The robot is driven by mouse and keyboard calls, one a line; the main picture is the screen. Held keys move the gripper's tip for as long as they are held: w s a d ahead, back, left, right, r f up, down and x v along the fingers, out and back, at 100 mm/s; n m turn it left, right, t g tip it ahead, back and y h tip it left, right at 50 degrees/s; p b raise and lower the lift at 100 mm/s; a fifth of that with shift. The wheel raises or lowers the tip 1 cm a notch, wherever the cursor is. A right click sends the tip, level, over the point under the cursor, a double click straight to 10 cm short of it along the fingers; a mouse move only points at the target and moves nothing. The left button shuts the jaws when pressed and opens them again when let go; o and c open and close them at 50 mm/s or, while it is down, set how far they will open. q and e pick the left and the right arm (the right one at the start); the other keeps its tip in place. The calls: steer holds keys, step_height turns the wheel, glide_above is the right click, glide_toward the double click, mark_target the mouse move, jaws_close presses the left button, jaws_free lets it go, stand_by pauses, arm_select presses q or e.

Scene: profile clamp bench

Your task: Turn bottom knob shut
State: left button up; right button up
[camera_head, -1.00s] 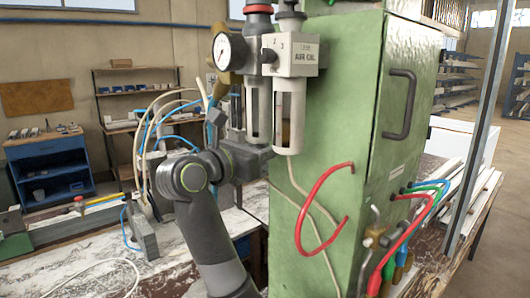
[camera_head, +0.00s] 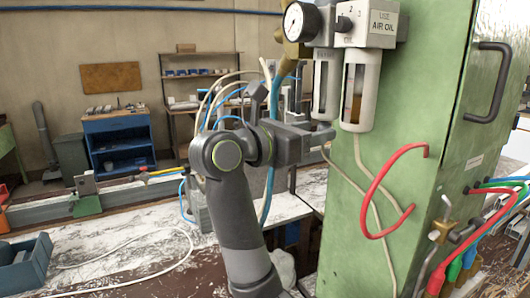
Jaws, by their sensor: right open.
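The air unit is mounted on the green cabinet (camera_head: 430,120). It has a round gauge (camera_head: 300,21), a grey-white block labelled AIR OIL (camera_head: 370,25), and two hanging bowls. The narrower left bowl (camera_head: 326,80) is beside a wider right bowl (camera_head: 361,90) with amber liquid inside. My right gripper (camera_head: 322,138) points right, just below the left bowl in the picture. It is open; its fingers are small and I see nothing held. I cannot clearly make out a bottom knob; the gripper may cover it. I cannot tell whether the gripper touches the bowl. My left gripper is not in view.
A red hose (camera_head: 375,195) loops from the cabinet's front near my gripper. A brass valve (camera_head: 441,230) and coloured hoses stick out at right. A worn bench (camera_head: 110,250) with a blue-grey bin (camera_head: 25,262) lies left. A blue cabinet (camera_head: 120,150) stands behind.

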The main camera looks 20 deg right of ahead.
steer(key=b+v, duration=0.4)
steer(key=v, duration=0.8)
steer(key=shift+s, duration=0.1)
